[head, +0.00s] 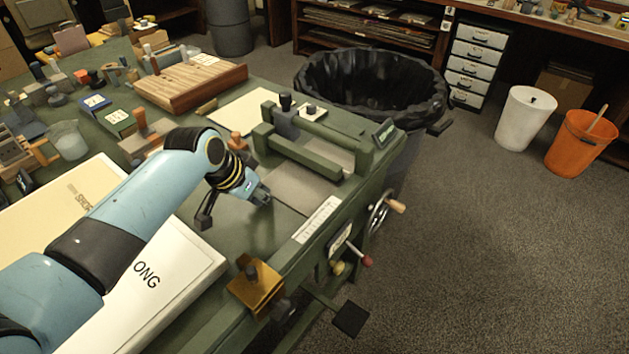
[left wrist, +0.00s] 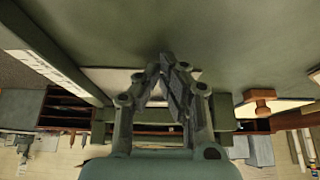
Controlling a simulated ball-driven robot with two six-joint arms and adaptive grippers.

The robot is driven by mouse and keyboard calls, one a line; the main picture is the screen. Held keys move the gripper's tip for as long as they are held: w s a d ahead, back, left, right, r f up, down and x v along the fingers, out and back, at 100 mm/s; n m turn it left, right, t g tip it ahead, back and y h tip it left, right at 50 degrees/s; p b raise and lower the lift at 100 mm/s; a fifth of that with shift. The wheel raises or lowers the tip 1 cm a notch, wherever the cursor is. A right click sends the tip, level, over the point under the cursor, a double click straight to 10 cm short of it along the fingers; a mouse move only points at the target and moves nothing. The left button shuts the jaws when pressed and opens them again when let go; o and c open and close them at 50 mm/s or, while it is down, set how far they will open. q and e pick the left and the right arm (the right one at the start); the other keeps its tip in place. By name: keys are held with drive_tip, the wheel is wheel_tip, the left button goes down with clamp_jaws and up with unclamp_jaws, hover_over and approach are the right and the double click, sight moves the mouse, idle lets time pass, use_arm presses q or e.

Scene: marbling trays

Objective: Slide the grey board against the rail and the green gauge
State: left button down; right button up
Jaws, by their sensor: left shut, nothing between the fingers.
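The flat grey board (head: 300,187) lies on the green bench top, just in front of a long green bar (head: 303,158) that I take for the green gauge. The raised green edge with a white scale (head: 316,219), likely the rail, runs along the board's right side. Whether the board touches either is unclear. My left gripper (head: 264,199) is shut and empty, low at the board's near left edge; I cannot tell if it touches. In the left wrist view the closed fingertips (left wrist: 167,62) partly cover the board (left wrist: 105,80). My right gripper is out of view.
A white box with lettering (head: 165,283) and an amber block (head: 256,287) are nearer me. A brown-handled tool (head: 237,142) stands left of the bar. A wooden board stack (head: 190,85) lies farther back. Bare green bench top lies left of the gripper.

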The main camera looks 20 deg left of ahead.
sight(296, 186)
use_arm(q)
drive_tip(key=shift+w, duration=0.1)
drive_tip(key=shift+f, duration=0.15)
idle(0.3)
drive_tip(key=shift+p, duration=0.3)
drive_tip(key=shift+w+d, duration=0.15)
drive_tip(key=shift+w, duration=0.05)
idle(0.5)
drive_tip(key=shift+w+d+b, duration=0.35)
drive_tip(key=shift+w+d, duration=0.2)
drive_tip(key=shift+w, duration=0.2)
drive_tip(key=shift+w+d+b, duration=0.3)
drive_tip(key=shift+w+d, duration=0.25)
drive_tip(key=shift+w, duration=0.2)
drive_tip(key=shift+w+d+b, duration=0.5)
drive_tip(key=shift+w+d, duration=0.4)
drive_tip(key=shift+w, duration=0.2)
idle(0.8)
